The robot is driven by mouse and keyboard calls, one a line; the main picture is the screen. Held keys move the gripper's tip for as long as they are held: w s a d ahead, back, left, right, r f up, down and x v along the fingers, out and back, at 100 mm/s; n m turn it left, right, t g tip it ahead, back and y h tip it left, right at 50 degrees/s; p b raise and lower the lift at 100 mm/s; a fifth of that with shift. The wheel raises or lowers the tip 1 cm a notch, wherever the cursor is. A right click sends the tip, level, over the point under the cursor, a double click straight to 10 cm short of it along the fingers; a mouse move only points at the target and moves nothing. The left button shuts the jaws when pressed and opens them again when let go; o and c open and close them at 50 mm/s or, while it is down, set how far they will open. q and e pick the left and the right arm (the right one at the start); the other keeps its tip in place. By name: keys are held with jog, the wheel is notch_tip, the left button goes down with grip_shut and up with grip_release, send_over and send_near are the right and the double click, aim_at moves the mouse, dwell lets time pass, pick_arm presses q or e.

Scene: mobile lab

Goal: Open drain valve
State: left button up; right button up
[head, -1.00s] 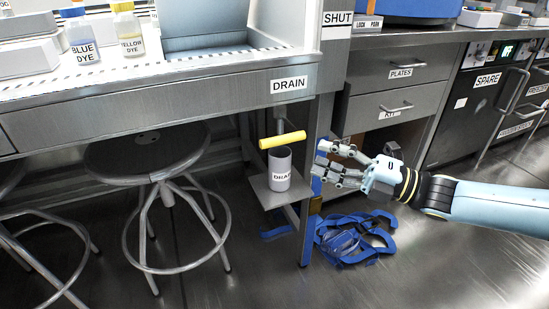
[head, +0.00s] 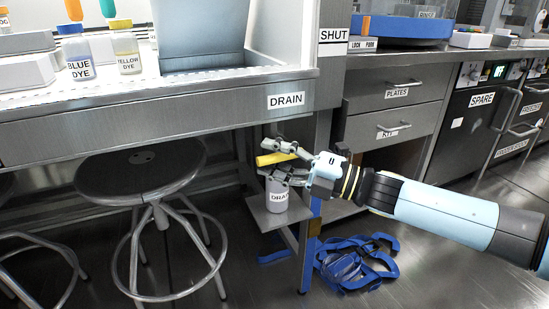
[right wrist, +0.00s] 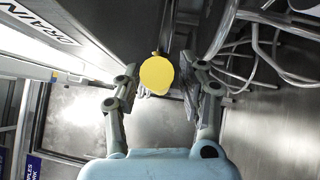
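The drain valve's yellow handle (head: 274,159) lies level under the bench edge, below the DRAIN label (head: 286,100). In the right wrist view the handle (right wrist: 157,75) shows end-on between my spread fingers. My right gripper (head: 272,161) is open around the handle, one finger above it and one below. In the right wrist view the gripper (right wrist: 155,95) shows a gap on both sides of the handle. A grey cup marked DRAIN (head: 277,196) stands below the handle, its top partly hidden by my lower finger. My left gripper is not in view.
The cup stands on a small metal shelf (head: 266,217) by the bench leg. Round stools (head: 140,172) stand to the left. A tangle of blue straps (head: 355,262) lies on the floor. Drawers (head: 392,90) stand to the right.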

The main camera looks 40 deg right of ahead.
grip_shut()
